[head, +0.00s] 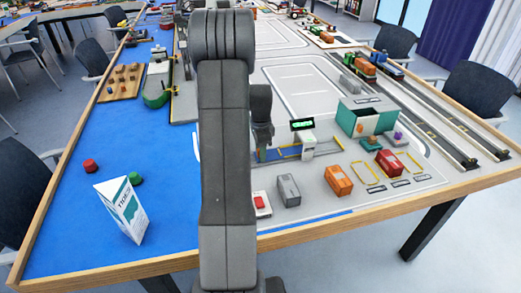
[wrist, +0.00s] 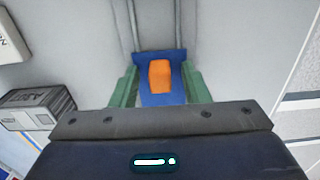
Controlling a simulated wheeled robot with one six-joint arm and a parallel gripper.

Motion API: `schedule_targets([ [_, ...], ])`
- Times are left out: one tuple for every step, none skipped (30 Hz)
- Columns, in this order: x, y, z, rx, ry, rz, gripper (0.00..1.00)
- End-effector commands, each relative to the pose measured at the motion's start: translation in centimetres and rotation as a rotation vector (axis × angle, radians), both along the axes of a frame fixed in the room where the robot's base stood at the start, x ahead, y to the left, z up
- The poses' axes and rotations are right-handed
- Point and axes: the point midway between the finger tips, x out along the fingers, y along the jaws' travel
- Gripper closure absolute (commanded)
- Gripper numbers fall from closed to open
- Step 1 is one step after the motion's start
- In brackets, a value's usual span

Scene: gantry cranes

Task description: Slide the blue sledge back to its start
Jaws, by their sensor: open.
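The blue sledge (wrist: 144,63) is in the middle of the wrist view, with an orange block (wrist: 160,76) on it. Two thin parallel rails run away from it toward the top of that view. My gripper (wrist: 159,88) is open, with one green finger on each side of the sledge's near part. I cannot tell whether the fingers touch it. In the head view my gripper (head: 262,138) points down beside a yellow-edged track, and my arm hides part of that area. The sledge is not clearly seen there.
A white post with a green display (head: 302,125) stands right of my gripper. Nearby are a red-topped white box (head: 261,204), a grey container (head: 288,189), an orange container (head: 338,180) and a teal-and-white shed (head: 352,116).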

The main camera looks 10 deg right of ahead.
Motion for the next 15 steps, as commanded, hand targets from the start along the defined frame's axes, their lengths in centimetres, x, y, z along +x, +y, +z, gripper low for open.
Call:
schedule_targets([
  [0.0,0.0,0.01,0.0,0.0,0.0,0.58],
  [0.0,0.0,0.01,0.0,0.0,0.0,0.58],
  [0.0,0.0,0.02,0.0,0.0,0.0,0.58],
  [0.0,0.0,0.02,0.0,0.0,0.0,0.58],
  [0.0,0.0,0.02,0.0,0.0,0.0,0.64],
  [0.01,0.0,0.03,0.0,0.0,0.0,0.72],
  [0.01,0.0,0.03,0.0,0.0,0.0,0.78],
  [0.01,0.0,0.04,0.0,0.0,0.0,0.84],
  [0.01,0.0,0.04,0.0,0.0,0.0,0.92],
  [0.01,0.0,0.04,0.0,0.0,0.0,0.97],
  [0.01,0.0,0.04,0.0,0.0,0.0,1.0],
  [0.01,0.0,0.05,0.0,0.0,0.0,1.0],
  [0.01,0.0,0.05,0.0,0.0,0.0,1.0],
  [0.01,0.0,0.05,0.0,0.0,0.0,1.0],
  [0.01,0.03,0.05,0.0,0.0,0.0,1.0],
])
